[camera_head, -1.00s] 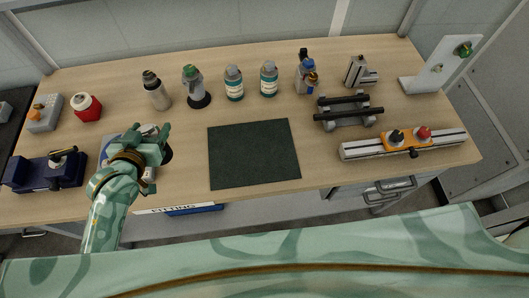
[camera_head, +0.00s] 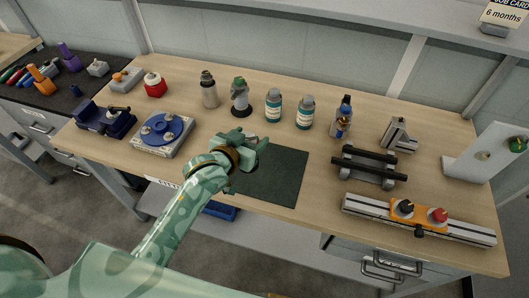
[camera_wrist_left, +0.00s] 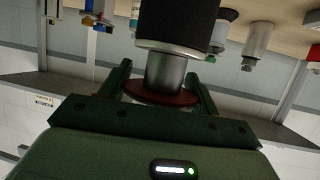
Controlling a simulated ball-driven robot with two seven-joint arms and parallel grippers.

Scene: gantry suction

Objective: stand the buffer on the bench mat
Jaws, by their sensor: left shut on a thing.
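The bench mat (camera_head: 288,183), a dark green rectangle, lies flat near the front middle of the bench in the head view. My left gripper (camera_head: 252,148) is over the mat's back left part. In the left wrist view it is shut on the buffer (camera_wrist_left: 178,25), which has a wide black body, a silver neck and a dark red disc close to the palm. The buffer sits between the two fingers. In the head view the gripper hides it, so I cannot tell whether its end touches the mat. My right gripper is not in view.
A white device with a blue round top (camera_head: 168,128) stands left of the mat. Behind the mat are a green-capped tool on a black base (camera_head: 240,100) and two teal-labelled bottles (camera_head: 273,106). A black-barred rack (camera_head: 368,165) stands to the right. The mat's right part is bare.

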